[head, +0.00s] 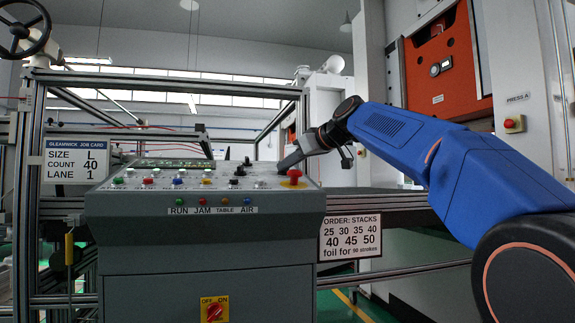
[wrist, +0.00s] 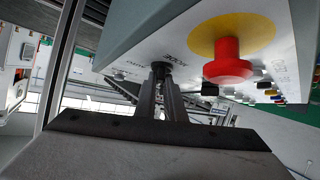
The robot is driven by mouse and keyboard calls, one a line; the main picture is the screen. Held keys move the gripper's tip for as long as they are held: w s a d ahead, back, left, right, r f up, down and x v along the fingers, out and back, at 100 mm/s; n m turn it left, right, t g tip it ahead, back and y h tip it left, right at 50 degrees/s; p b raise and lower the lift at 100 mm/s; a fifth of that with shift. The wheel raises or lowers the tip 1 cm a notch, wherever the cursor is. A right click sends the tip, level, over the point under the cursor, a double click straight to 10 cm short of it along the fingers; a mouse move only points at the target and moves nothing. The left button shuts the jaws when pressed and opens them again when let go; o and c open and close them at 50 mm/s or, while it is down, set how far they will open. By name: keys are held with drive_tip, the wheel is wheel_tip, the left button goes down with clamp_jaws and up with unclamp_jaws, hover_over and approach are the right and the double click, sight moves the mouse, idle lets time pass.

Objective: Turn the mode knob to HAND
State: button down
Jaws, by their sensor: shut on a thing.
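The grey control console (head: 205,226) stands left of centre in the head view, with a sloped top full of buttons and knobs. My gripper (head: 281,169) reaches in from the right, low over the console's right end. In the wrist view my gripper (wrist: 161,80) is shut on the small black mode knob (wrist: 160,67), beside printed lettering that looks like MODE. The fingers cover most of the knob, and I cannot tell which way it points. In the head view I cannot make out the knob behind the fingertips.
A red mushroom button (wrist: 229,62) on a yellow disc sits close beside the fingers; it shows in the head view too (head: 294,174). Several other black knobs and coloured buttons (head: 207,181) spread across the panel. A red-yellow switch (head: 214,310) is on the front.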

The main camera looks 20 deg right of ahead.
drive_tip(key=shift+f, duration=0.1)
idle(0.5)
drive_tip(key=c, duration=1.8)
unclamp_jaws()
drive_tip(key=shift+c, duration=0.2)
drive_tip(key=shift+d, duration=0.1)
drive_tip(key=v, duration=1.7)
drive_tip(key=shift+d, duration=0.2)
